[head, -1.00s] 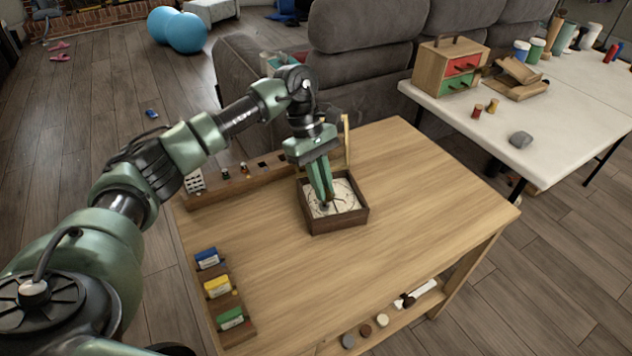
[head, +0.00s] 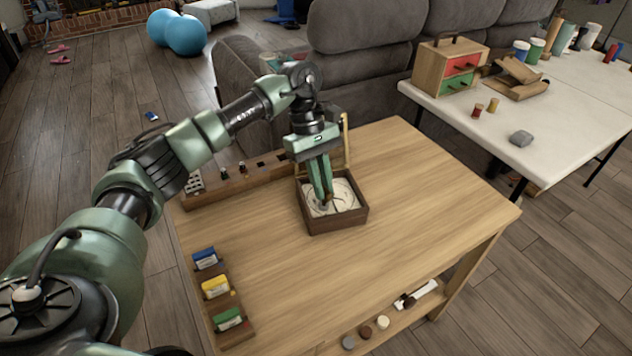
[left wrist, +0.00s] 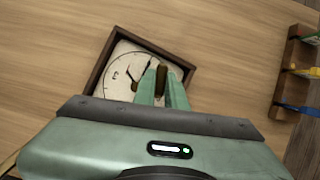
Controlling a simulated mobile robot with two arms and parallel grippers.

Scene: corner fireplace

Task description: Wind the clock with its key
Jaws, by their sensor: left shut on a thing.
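The clock (head: 350,214) lies face up on the wooden table, a square dark wood case with a pale dial. Its dial and black hands also show in the left wrist view (left wrist: 121,75). My left gripper (head: 325,200) points down into the case, its fingertips at the dial. In the left wrist view my left gripper (left wrist: 163,88) is shut on a brown piece, which looks like the key (left wrist: 161,78). The fingers hide the key's lower end, so I cannot tell how deep it sits in the dial. My right gripper is out of view.
A long wooden rack (head: 232,184) with small pieces stands behind the clock. A holder with blue, yellow and green blocks (head: 216,287) is at the table's left front. The table (head: 430,190) is clear right of the clock. A sofa stands behind.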

